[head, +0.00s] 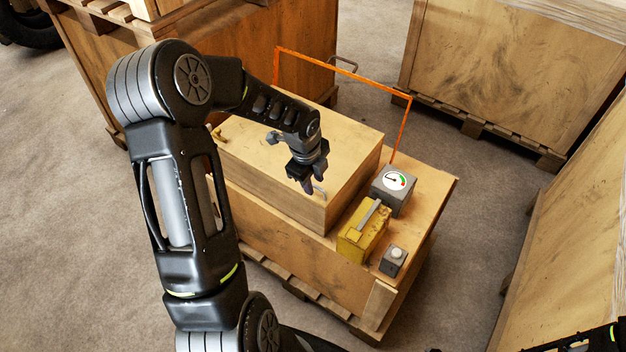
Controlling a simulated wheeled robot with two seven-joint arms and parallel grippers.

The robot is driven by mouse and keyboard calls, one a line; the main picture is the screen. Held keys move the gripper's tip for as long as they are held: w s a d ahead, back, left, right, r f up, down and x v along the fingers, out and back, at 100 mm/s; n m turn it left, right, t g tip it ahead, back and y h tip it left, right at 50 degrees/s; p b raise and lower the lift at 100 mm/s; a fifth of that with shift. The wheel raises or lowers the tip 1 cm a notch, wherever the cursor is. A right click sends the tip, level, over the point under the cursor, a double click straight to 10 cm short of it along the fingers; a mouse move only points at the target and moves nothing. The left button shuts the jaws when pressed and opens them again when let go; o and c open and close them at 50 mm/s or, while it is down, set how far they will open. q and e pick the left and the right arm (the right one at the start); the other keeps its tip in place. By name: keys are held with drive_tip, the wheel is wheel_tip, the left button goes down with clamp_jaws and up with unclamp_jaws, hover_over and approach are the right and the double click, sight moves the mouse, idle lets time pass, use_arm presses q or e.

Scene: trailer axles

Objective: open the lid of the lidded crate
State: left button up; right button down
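The lidded crate (348,160) is a pale wooden box on top of a larger wooden crate, and its lid looks closed. A small grey handle (320,192) shows at the near edge of the lid. My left gripper (307,186) points down over the near part of the lid, right beside this handle. The fingers are dark and small, and I cannot tell their gap or whether they touch the handle. My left arm hides the left part of the crate. My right gripper is out of view.
On the larger crate (290,235), right of the lidded crate, stand a grey gauge box (393,200), a yellow case (354,246) and a grey button box (392,262). A thin orange frame (345,72) rises behind. Big wooden crates stand around; bare floor lies left.

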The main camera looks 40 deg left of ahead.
use_arm(q)
drive_tip(key=shift+c, duration=0.4)
clamp_jaws()
idle(0.9)
